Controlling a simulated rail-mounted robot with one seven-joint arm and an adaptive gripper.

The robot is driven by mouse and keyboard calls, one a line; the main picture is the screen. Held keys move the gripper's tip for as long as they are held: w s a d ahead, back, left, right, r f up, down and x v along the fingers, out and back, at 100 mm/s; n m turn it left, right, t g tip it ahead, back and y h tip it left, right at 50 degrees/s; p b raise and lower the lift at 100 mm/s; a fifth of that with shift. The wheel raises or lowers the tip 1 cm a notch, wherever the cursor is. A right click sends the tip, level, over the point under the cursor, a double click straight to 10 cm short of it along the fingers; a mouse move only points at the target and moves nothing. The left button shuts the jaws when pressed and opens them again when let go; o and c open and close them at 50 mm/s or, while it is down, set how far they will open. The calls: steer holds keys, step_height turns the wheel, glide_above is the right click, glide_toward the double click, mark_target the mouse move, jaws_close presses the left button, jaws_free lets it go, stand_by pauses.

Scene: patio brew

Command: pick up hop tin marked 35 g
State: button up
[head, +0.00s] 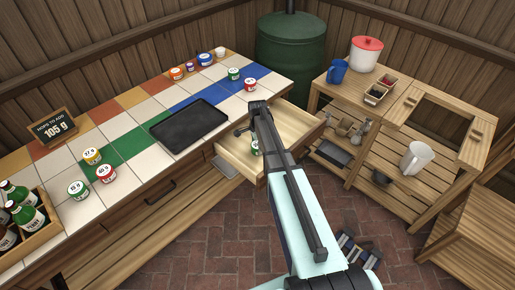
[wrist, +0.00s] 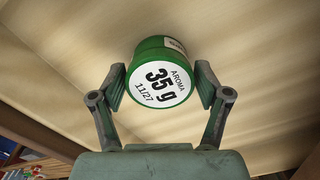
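The hop tin marked 35 g (wrist: 160,85) is green with a white lid label reading "AROMA 35 g 11/27". In the wrist view it is between the two fingers of my gripper (wrist: 162,83), with its lid facing the camera. The fingers are spread about as wide as the tin and lie close along its sides; firm contact does not show. In the head view a small green and white tin (head: 255,147) is partly hidden by my arm, inside the open drawer (head: 225,155). Its marking cannot be read there.
The tiled counter (head: 130,118) holds a black tray (head: 189,126), several other tins and a bottle crate (head: 38,238). A sign (head: 52,127) reads "HOPS TO ADD 105 g". A wooden shelf unit (head: 365,140) stands on the right, with a white pitcher (head: 415,158).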

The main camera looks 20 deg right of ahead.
steer(key=c, duration=0.5)
